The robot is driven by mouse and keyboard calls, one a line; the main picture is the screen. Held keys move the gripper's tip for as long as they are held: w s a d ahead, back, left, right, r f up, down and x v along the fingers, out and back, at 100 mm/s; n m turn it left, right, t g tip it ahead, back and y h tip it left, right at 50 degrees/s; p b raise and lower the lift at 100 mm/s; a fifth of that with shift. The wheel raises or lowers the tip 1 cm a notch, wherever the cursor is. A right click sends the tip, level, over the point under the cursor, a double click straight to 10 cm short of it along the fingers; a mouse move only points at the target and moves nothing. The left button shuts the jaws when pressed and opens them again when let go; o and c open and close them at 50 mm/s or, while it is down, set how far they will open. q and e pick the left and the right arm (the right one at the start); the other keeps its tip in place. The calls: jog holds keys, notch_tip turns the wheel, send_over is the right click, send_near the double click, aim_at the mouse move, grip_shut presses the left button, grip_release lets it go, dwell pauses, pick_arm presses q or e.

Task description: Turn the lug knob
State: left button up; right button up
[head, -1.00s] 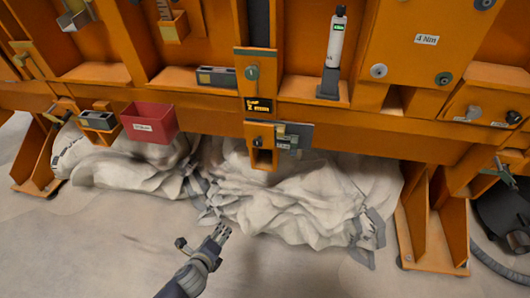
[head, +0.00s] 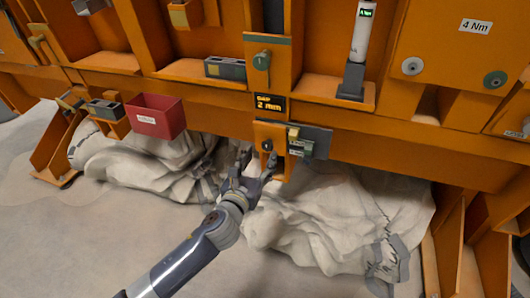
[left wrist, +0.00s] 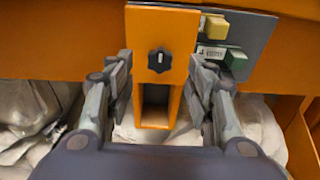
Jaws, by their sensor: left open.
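A black lobed knob with a pale mark (left wrist: 159,60) sits on an orange plate above a slotted orange bracket in the left wrist view. In the head view this knob (head: 267,146) is on the bracket below the gap display. My left gripper (head: 257,166) is open and empty just in front of the bracket. In the left wrist view its fingers (left wrist: 160,72) stand to either side of the knob, apart from it. My right gripper is out of view.
A yellow block (left wrist: 215,27) and a green block (left wrist: 235,60) stick out from a grey plate right of the knob. The display (head: 269,105) reads 2 mm. A red bin (head: 156,117) hangs to the left. Crumpled pale sacks (head: 335,215) lie below the orange frame.

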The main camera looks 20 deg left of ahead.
aim_at(266, 147)
pick_arm(q)
jog(key=shift+w+d+b, duration=0.1)
jog(key=shift+w+b, duration=0.2)
jog(key=shift+w, duration=2.05)
jog(key=c, duration=1)
